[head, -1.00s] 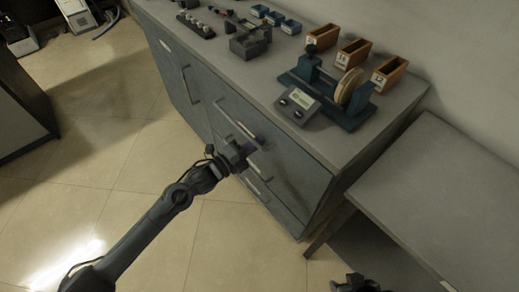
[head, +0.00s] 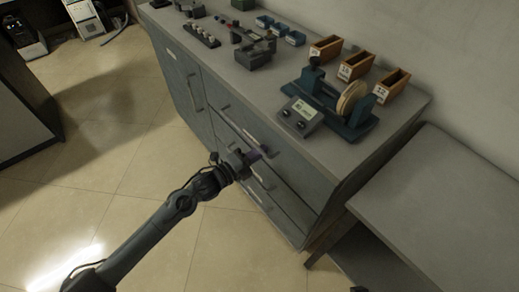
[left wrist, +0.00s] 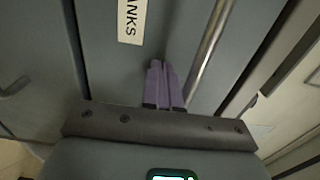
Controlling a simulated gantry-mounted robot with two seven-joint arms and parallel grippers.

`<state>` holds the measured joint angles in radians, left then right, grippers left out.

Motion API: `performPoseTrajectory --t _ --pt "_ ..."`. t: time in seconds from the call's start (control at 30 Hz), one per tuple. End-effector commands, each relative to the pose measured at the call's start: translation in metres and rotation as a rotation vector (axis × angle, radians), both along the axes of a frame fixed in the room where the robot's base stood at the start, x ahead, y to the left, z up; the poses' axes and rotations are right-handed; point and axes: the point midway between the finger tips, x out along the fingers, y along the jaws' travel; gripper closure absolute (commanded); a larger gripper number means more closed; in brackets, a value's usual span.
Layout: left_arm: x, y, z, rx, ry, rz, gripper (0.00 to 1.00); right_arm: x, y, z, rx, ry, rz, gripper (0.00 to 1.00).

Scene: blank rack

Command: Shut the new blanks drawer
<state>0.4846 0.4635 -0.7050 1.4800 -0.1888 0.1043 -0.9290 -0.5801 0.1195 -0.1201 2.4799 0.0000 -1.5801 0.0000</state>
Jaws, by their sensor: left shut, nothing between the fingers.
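My left gripper (head: 262,152) is at the front of the grey cabinet. Its purple fingers (left wrist: 163,84) are shut together and empty. In the left wrist view they point at a grey drawer front (left wrist: 180,35), between a white label (left wrist: 132,20) reading "ANKS" and a long metal bar handle (left wrist: 208,50). The start of the label is cut off. The fingertips are at or very close to the front; I cannot tell if they touch. In the head view the gripper partly hides the drawers, and how far the drawer stands out is unclear. My right gripper's fingers do not show.
The cabinet top (head: 225,80) holds a teal machine with a tan wheel (head: 350,100), orange bins (head: 355,66), blue bins (head: 280,30) and dark blocks. A lower grey table (head: 440,190) stands at the right. The tiled floor (head: 120,180) in front is clear.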

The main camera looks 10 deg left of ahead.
Motion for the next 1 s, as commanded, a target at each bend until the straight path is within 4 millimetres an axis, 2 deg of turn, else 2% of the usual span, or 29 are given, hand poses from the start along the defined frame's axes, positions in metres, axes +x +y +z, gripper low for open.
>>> performPoseTrajectory --t 0.17,0.4,0.6,0.87,1.0 --pt "-0.016 0.011 0.005 0.001 0.0 -0.008 1.0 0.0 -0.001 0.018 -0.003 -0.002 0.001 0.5" --pt "-0.051 0.046 0.004 0.002 -0.001 -0.009 1.0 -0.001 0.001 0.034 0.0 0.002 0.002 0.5" --pt "-0.072 0.068 0.003 0.001 -0.001 -0.008 1.0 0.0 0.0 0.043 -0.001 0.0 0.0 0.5" --pt "-0.086 0.08 0.001 -0.001 0.001 -0.008 1.0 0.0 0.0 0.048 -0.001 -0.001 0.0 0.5" --pt "-0.103 0.076 -0.011 -0.012 0.047 -0.011 1.0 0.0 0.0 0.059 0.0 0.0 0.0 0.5"
